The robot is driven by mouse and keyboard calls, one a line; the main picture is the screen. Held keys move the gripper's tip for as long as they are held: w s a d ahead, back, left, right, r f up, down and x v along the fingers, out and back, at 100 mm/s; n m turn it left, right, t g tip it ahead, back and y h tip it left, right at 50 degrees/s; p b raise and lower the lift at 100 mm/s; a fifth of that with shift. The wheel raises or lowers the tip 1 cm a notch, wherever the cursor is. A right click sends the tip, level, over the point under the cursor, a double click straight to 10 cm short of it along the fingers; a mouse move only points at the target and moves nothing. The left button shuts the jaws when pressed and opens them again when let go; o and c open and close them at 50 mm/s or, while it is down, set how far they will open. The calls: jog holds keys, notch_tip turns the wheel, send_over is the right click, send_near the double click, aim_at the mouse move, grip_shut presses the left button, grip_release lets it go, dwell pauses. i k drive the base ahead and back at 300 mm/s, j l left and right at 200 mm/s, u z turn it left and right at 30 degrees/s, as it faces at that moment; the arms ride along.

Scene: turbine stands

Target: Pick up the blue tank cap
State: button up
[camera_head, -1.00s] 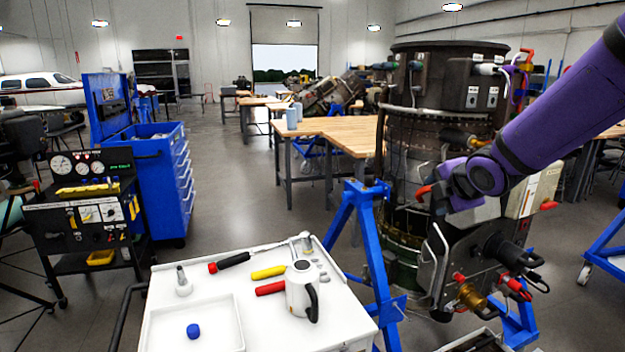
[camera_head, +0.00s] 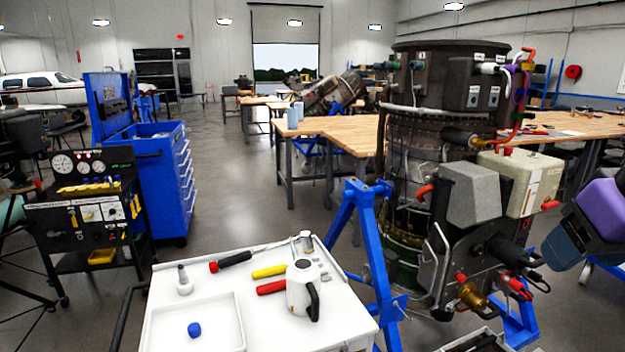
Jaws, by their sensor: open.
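The blue tank cap (camera_head: 194,330) sits inside the shallow white tray (camera_head: 150,322) at the front left of the white cart top. It looks like a small, short blue cylinder with nothing touching it. A purple and dark grey part of my arm (camera_head: 600,212) shows at the right edge, well apart from the cap. My gripper's fingers are not in view.
The white cart top (camera_head: 345,318) also holds a white jug (camera_head: 302,290), a red-handled tool (camera_head: 232,260), yellow (camera_head: 268,271) and red (camera_head: 271,287) cylinders, and a small nozzle-topped bottle (camera_head: 184,284). A blue stand (camera_head: 372,255) with a turbine (camera_head: 440,120) stands close right.

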aim_at(194, 329)
jog(key=u, duration=1.25)
jog(key=z, duration=2.15)
jog(key=u, duration=2.2)
jog(key=i+l, duration=0.05)
